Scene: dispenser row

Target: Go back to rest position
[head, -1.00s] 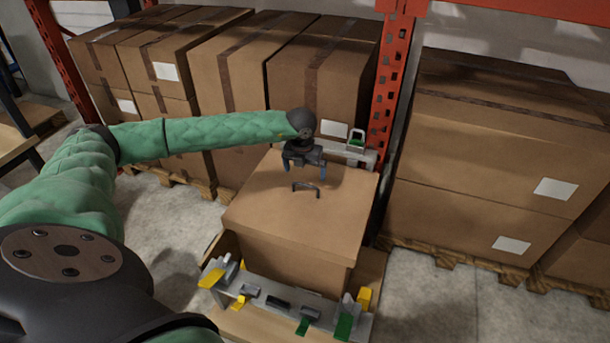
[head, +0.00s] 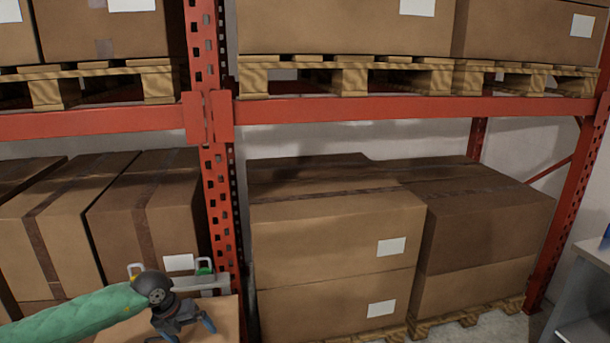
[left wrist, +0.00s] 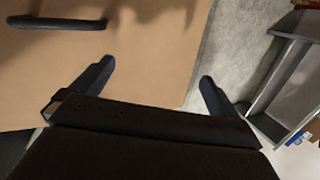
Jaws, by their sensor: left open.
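My left gripper (head: 184,333) is at the lower left of the head view, its arm in a green sleeve coming in from the left. Its two fingers are apart with nothing between them; they also show spread in the left wrist view (left wrist: 150,88). Below it is the top of a cardboard box (head: 222,312), mostly cut off in the head view. In the left wrist view the box top (left wrist: 140,45) carries a dark handle (left wrist: 57,22), apart from the fingers. My right gripper is not in view.
A red rack upright (head: 218,190) and a red beam (head: 350,110) stand ahead. Stacked cartons (head: 335,240) sit on pallets below and above the beam. A grey metal shelf unit (head: 585,290) is at the right edge. Grey floor (left wrist: 225,50) shows beside the box in the left wrist view.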

